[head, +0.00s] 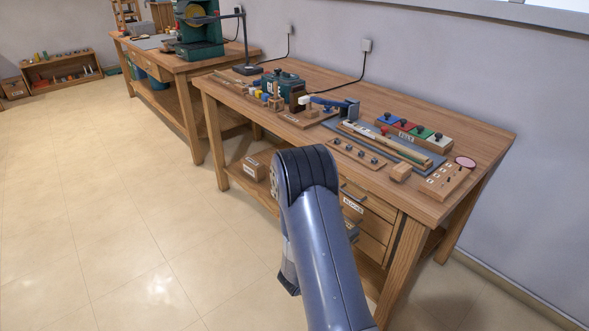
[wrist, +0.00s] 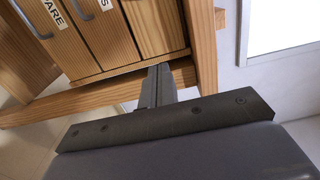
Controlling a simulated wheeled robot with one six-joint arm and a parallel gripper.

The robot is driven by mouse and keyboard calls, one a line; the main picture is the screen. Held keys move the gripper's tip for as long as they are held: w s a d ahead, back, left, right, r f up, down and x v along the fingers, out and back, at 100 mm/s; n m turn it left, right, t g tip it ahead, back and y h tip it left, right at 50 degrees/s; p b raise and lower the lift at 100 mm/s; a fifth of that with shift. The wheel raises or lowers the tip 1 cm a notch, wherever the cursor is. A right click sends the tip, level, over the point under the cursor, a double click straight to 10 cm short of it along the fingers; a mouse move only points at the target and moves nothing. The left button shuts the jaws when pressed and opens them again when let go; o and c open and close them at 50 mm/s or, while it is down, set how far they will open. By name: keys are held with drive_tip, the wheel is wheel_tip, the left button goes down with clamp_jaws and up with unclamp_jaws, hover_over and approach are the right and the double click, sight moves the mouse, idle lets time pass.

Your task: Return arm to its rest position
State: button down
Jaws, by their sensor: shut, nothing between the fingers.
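My gripper (wrist: 158,84) shows in the wrist view as two narrow grey fingers pressed together, with nothing between them. The fingers point toward the wooden frame below the drawers; whether they touch it I cannot tell. In the head view my arm is bent in front of the workbench (head: 465,133), and the fingers cannot be made out.
Labelled drawers (wrist: 108,30) and a wooden leg (wrist: 203,50) are close ahead in the wrist view. The bench carries a blue-handled tool (head: 335,103), several small blocks and a pegged board (head: 357,152). Open tiled floor (head: 110,200) lies to the left.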

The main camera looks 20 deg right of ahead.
sight(387, 207)
drive_tip(key=x, duration=1.3)
drive_tip(key=shift+d+b, duration=0.25)
drive_tip(key=shift+b, duration=0.15)
